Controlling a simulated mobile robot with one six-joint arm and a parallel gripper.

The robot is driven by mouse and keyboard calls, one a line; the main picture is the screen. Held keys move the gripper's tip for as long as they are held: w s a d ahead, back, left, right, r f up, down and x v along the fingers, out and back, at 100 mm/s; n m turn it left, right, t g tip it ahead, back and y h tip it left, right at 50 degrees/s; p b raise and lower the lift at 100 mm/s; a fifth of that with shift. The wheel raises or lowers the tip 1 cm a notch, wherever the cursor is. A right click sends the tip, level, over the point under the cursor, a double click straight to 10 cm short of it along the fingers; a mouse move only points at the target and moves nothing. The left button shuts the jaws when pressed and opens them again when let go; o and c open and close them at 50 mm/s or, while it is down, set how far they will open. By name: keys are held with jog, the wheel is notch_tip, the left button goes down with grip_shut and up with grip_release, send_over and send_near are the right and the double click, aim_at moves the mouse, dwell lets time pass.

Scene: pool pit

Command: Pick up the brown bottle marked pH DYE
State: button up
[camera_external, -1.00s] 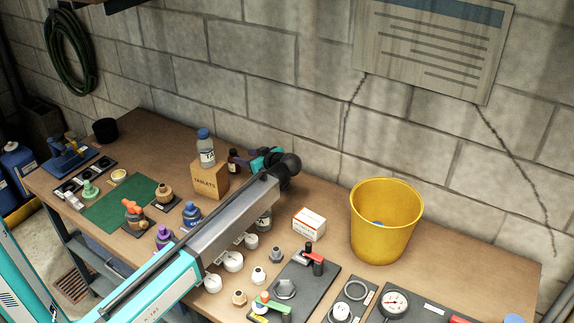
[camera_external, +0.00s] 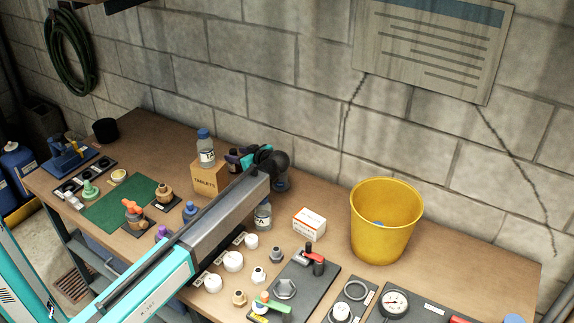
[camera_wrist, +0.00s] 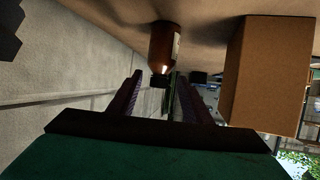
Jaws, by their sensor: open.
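The brown bottle (camera_wrist: 164,45) with a dark cap and a pale label stands on the workbench. The wrist view is turned over, so its cap points down there. The cap shows in line with the gap between the fingers of my gripper (camera_wrist: 159,82). My gripper is open and empty, and the bottle's body lies just beyond the fingertips. In the external view my gripper (camera_external: 239,156) is level with the bottle's upper part, to the right of the TABLETS box, and hides most of the bottle. The label's text cannot be read.
The TABLETS box (camera_external: 206,180) stands close to the left of my gripper, with a blue-capped bottle (camera_external: 206,150) on top. It fills the right of the wrist view (camera_wrist: 268,75). The block wall (camera_external: 310,90) is behind. A yellow bucket (camera_external: 385,225) and white carton (camera_external: 309,223) stand to the right.

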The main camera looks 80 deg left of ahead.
jog(key=shift+p+x, duration=0.35)
jog(key=shift+x, duration=1.1)
grip_shut()
